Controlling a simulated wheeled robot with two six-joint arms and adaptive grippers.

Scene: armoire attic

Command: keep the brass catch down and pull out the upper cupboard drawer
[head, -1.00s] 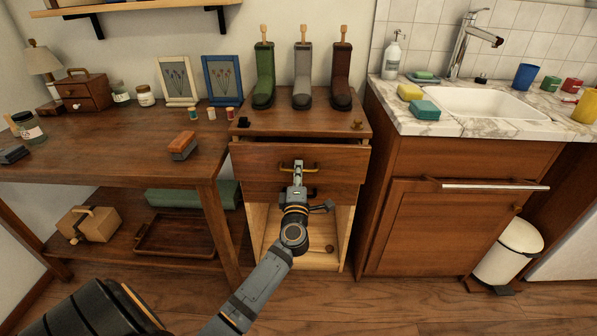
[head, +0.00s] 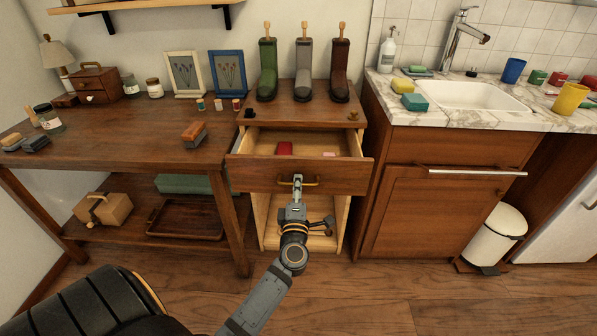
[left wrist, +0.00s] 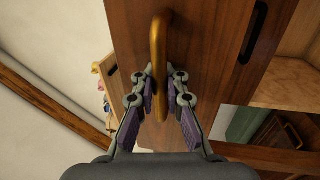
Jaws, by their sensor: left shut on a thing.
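The upper cupboard drawer (head: 255,178) is pulled partly out of the cupboard (head: 300,115), and its pale inside shows. A red thing (head: 285,148) and a small pink thing (head: 328,154) lie in it. My left gripper (head: 297,183) is shut on the brass drawer handle (head: 313,183) at the drawer's front. In the left wrist view the handle (left wrist: 159,40) passes between the fingers (left wrist: 160,88). A small brass piece (head: 353,115), perhaps the catch, is on the cupboard top at the right; whether it is down I cannot tell. My right gripper is not in view.
Three boots (head: 303,75) stand on the cupboard top. A wooden workbench (head: 110,130) is close on the left, a sink cabinet (head: 430,205) on the right. A white bin (head: 492,235) stands on the floor. The floor in front of the cupboard is open.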

